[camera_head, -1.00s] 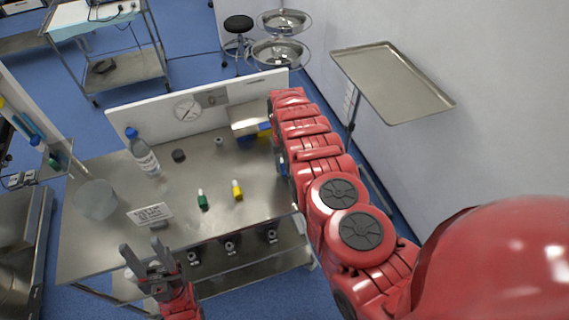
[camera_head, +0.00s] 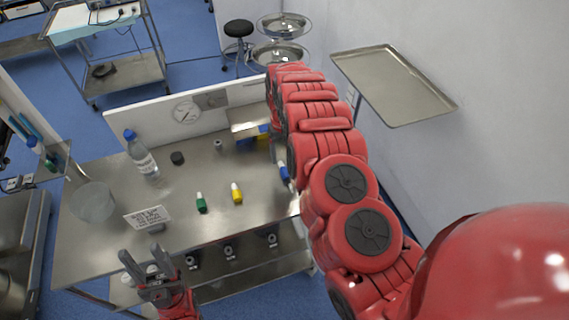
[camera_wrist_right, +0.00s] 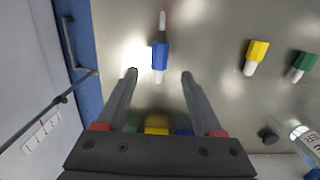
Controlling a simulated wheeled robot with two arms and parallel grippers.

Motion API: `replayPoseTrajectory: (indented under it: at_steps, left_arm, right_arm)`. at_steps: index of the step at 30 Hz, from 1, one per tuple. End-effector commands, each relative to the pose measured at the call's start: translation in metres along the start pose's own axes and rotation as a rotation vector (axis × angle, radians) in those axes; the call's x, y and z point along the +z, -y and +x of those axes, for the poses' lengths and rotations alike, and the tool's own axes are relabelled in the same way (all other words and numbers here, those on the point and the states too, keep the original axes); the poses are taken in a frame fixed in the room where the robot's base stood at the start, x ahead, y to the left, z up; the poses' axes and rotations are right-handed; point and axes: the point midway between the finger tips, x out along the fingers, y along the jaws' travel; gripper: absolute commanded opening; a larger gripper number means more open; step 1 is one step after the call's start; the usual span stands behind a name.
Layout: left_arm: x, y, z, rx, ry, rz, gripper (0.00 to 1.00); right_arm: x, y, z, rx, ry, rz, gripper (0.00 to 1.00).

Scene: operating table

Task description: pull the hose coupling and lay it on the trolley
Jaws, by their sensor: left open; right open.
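Three hose couplings lie on the steel table (camera_head: 225,225): a green one (camera_head: 201,203), a yellow one (camera_head: 237,194) and a blue one (camera_head: 284,172) beside my right arm. My right gripper (camera_wrist_right: 160,74) is open, its fingertips either side of the white end of the blue coupling (camera_wrist_right: 160,52), which is not gripped. My arm hides this gripper in the head view. The right wrist view also shows the yellow coupling (camera_wrist_right: 257,52) and green coupling (camera_wrist_right: 304,63). My left gripper (camera_head: 141,254) is open and empty at the table's front left. A trolley (camera_head: 130,70) stands at the back left.
A box with blue and yellow parts (camera_head: 250,122) stands at the table's back. A bottle (camera_head: 141,154), a clear bowl (camera_head: 94,202), a small sign (camera_head: 148,217) and a dark cap (camera_head: 177,158) are on the left. A tray (camera_head: 395,85) stands by the right wall.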

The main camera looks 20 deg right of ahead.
Motion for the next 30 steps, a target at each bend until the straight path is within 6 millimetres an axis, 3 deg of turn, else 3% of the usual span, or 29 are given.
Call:
replayPoseTrajectory:
  at_steps: [7,9,11,18,30]
  left_arm:
    - [0.003,-0.001,-0.018,0.000,0.000,0.000,0.50]
    - [-0.001,0.000,0.003,0.000,0.000,0.000,0.50]
    - [-0.002,0.001,0.010,0.000,0.000,0.000,0.50]
    - [-0.002,0.001,0.011,0.000,0.000,0.000,0.50]
    - [-0.002,0.001,0.011,0.000,0.000,0.000,0.50]
  right_arm:
    - [-0.002,0.000,-0.055,-0.001,-0.009,0.000,0.69]
    - [-0.002,0.002,-0.081,0.000,-0.007,-0.003,0.69]
    - [-0.001,0.001,-0.091,0.000,-0.005,-0.001,0.69]
    - [-0.001,0.000,-0.110,0.001,-0.003,0.001,0.69]
    - [0.000,0.000,-0.111,0.001,-0.001,0.000,0.69]
